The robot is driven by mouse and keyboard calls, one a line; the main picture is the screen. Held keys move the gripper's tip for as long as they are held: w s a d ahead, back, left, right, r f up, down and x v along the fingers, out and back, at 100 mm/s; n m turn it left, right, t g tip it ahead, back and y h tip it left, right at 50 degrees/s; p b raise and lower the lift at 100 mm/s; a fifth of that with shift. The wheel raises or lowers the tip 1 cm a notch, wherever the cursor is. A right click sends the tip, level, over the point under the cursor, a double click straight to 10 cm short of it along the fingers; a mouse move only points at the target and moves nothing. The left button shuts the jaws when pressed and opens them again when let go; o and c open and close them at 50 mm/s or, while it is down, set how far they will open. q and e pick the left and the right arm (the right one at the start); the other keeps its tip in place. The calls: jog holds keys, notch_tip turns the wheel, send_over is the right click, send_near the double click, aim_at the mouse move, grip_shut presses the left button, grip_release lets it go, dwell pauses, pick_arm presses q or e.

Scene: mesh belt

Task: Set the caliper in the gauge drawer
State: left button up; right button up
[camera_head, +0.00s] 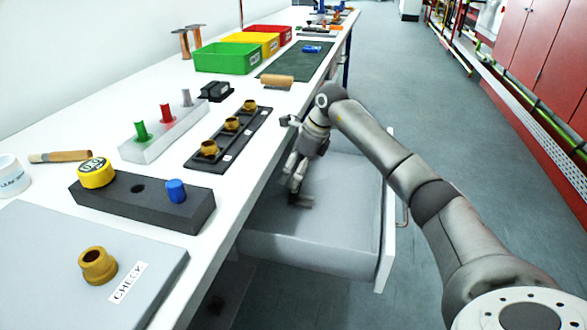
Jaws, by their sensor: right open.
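The gauge drawer (330,242) is pulled out from under the white bench, with a light grey inside and a white front. My right arm reaches in from the lower right, and my right gripper (298,194) points down into the drawer, near its back left part. The gripper is open. A small dark shape shows at its fingertips; I cannot tell whether this is a fingertip or part of the caliper. I cannot make out the caliper clearly anywhere else. My left gripper is not in view.
The white bench (135,95) holds a black tray with brass bushings (230,140), a dark gauge block (145,205), a peg stand (160,135), and green (226,58), yellow and red bins. The drawer's front half looks clear. Red cabinets (545,60) stand across the aisle.

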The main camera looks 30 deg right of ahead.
jog(key=shift+s+f, duration=0.15)
jog(key=shift+f, duration=0.1)
jog(key=shift+r, duration=0.35)
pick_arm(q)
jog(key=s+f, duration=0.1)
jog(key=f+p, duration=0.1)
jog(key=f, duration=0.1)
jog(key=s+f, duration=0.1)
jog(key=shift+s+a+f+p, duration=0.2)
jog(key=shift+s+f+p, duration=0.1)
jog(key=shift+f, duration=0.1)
pick_arm(e)
jog(key=v, duration=1.2)
jog(key=shift+r, duration=0.35)
